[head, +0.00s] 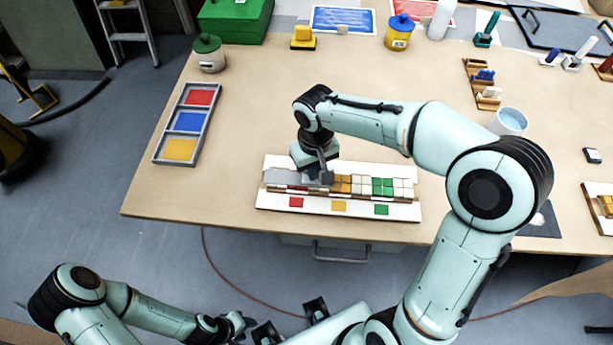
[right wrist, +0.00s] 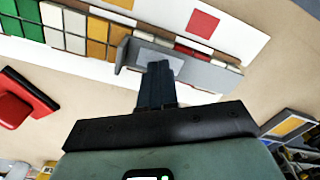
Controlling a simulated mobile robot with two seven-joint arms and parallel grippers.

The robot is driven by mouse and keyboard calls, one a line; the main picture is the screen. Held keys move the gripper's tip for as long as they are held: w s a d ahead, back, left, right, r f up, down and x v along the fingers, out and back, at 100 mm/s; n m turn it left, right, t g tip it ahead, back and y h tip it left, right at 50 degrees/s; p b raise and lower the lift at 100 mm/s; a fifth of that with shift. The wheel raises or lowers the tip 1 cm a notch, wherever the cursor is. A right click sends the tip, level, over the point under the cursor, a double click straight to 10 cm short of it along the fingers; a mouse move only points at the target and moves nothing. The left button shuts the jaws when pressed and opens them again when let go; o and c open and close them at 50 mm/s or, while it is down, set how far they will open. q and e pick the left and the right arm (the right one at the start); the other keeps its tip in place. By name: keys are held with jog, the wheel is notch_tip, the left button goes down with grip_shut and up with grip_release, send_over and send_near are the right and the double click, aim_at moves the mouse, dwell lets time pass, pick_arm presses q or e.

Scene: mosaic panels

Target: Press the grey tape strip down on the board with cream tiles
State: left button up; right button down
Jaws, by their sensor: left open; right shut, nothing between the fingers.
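The white board (head: 345,208) lies near the table's front edge with a row of cream, amber and green tiles on it. Red, amber and green squares mark its front strip. The grey tape strip (head: 283,177) lies along the left part of the row, with some red and cream tiles showing beside it in the right wrist view (right wrist: 205,77). My right gripper (head: 322,179) is shut and empty, its fingertips (right wrist: 158,66) over the strip and seemingly on it; exact contact is hard to tell. My left gripper (head: 243,321) is open and empty, low in front of the table.
A grey tray (head: 157,160) with red, blue and yellow sections lies left of the board. A lidded jar (head: 208,58), green box (head: 235,22) and yellow block (head: 303,38) stand behind. A cup (head: 508,121) stands at right.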

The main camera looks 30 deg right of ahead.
pick_arm(q)
jog(key=shift+s+f+b, duration=0.35)
jog(key=shift+f+b, duration=0.15)
jog(key=shift+f, duration=0.1)
pick_arm(e)
jog(key=shift+f, duration=0.85)
pick_arm(q)
jog(key=shift+r, duration=0.1)
pick_arm(e)
jog(key=shift+r, duration=0.15)
jog(key=shift+r+p, duration=1.65)
jog(key=shift+r, duration=0.95)
pick_arm(q)
jog(key=w+r+p, duration=0.1)
jog(key=w+r, duration=0.3)
jog(key=r, duration=0.1)
jog(key=shift+r, duration=0.4)
pick_arm(e)
notch_tip(320, 180, up, 3)
jog(key=shift+f, duration=0.15)
